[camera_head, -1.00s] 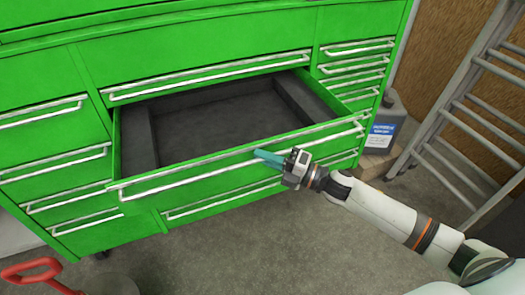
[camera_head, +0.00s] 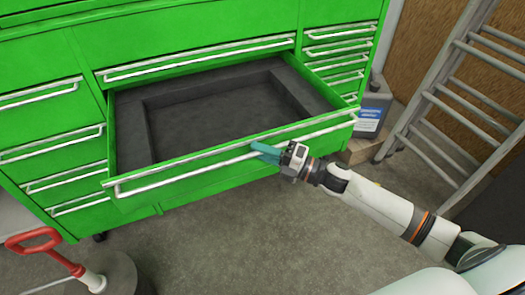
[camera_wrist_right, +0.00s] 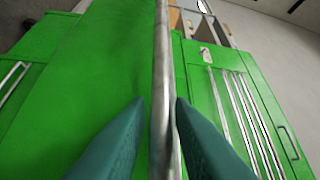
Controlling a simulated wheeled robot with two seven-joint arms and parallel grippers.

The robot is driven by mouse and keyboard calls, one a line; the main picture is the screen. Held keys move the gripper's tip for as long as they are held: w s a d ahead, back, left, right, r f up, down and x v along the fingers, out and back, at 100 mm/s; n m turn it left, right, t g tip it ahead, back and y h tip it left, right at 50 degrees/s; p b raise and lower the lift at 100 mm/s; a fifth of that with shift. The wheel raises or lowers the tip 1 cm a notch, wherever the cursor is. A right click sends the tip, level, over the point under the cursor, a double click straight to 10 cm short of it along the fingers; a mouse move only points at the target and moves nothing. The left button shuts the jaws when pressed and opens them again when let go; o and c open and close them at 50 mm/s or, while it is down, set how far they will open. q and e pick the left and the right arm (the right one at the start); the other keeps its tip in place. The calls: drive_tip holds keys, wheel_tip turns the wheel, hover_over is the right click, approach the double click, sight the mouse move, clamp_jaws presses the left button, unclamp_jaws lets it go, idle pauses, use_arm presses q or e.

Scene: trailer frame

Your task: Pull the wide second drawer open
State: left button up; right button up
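The wide second drawer (camera_head: 190,174) of the green tool cabinet stands well out from the body, its dark, empty inside showing. Its long silver handle (camera_head: 200,163) runs along the top of its front. My right gripper (camera_head: 259,151) is at the handle, right of its middle. In the right wrist view the handle bar (camera_wrist_right: 162,70) passes between the two teal fingertips (camera_wrist_right: 159,108). The fingers lie close on both sides of the bar, and the gripper looks shut on it. My left gripper is in neither view.
A closed drawer (camera_head: 200,62) is above the open one, with narrower drawers on both sides. A grey jug (camera_head: 372,108) and a ladder (camera_head: 450,95) stand at the right. A red handle (camera_head: 35,240) is at the lower left.

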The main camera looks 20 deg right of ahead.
drive_tip(key=b+v, duration=0.1)
drive_tip(key=v, duration=1.1)
drive_tip(key=shift+r, duration=0.1)
idle(0.4)
drive_tip(key=d+f+m+h+p, duration=0.1)
drive_tip(key=d+f+m+h, duration=0.3)
drive_tip(key=f, duration=0.3)
drive_tip(key=d+f+m+t+h+p, duration=0.1)
drive_tip(key=d+f+m+h, duration=0.15)
drive_tip(key=f+m, duration=0.35)
drive_tip(key=d+f+m+h, duration=0.3)
drive_tip(key=f+m+h, duration=0.15)
drive_tip(key=f, duration=0.35)
drive_tip(key=s+f+m+g+h+p, duration=0.1)
drive_tip(key=s+f+m+g+h, duration=0.15)
drive_tip(key=s+f, duration=0.45)
drive_tip(key=s+f+m+g+h+p, duration=0.15)
drive_tip(key=s+f+m, duration=0.25)
drive_tip(key=f, duration=0.5)
drive_tip(key=s+a+f+m+g, duration=0.3)
drive_tip(key=s+a+f, duration=0.3)
drive_tip(key=s, duration=0.7)
drive_tip(key=s+a+f+m+g+p, duration=0.1)
drive_tip(key=s+a+f+g, duration=0.5)
drive_tip(key=s, duration=0.7)
drive_tip(key=shift+a+f+m+p, duration=0.2)
drive_tip(key=shift+a+m+p, duration=0.1)
drive_tip(key=shift+a+m, duration=0.65)
